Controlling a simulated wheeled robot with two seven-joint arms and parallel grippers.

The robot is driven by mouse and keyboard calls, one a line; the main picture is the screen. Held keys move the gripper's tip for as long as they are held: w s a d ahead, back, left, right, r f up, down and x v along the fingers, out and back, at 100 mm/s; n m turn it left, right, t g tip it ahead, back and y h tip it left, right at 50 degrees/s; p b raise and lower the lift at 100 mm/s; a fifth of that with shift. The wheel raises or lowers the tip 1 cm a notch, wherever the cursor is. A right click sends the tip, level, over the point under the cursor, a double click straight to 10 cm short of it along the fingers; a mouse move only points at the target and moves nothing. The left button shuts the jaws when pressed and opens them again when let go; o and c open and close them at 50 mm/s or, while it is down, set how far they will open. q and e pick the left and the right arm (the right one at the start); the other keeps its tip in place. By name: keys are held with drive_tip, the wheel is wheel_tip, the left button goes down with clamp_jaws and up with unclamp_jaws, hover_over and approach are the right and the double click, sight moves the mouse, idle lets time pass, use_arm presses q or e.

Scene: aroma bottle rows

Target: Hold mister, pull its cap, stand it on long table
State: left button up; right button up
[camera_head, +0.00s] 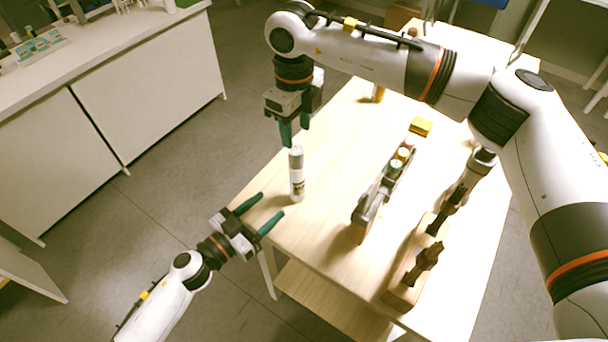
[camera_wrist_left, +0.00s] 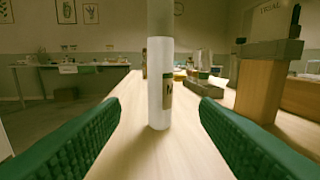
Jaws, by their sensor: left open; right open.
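The mister (camera_head: 296,182), a slim white bottle with a label and a grey cap (camera_head: 296,152), stands upright near the left edge of the long table (camera_head: 325,225). In the left wrist view the mister (camera_wrist_left: 157,90) stands ahead between the fingers, and its grey cap (camera_wrist_left: 160,18) runs out of the top. My left gripper (camera_head: 272,205) is open and empty at the table's near-left edge, pointing at the mister, apart from it. My right gripper (camera_head: 295,134) is open, pointing down just above the cap; contact cannot be told.
A rack (camera_head: 368,205) with several small bottles stands right of the mister. A wooden stand with dark tools (camera_head: 405,290) is further right. A yellow block (camera_head: 420,126) and an amber bottle (camera_head: 378,94) are at the back. A white counter (camera_head: 100,45) stands left across the floor.

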sight(291, 187)
use_arm(q)
drive_tip(key=x, duration=0.9)
drive_tip(key=shift+w+d, duration=0.35)
use_arm(e)
drive_tip(key=shift+s+a, duration=0.1)
use_arm(q)
drive_tip(key=shift+w+d, duration=0.15)
drive_tip(key=shift+c, duration=0.3)
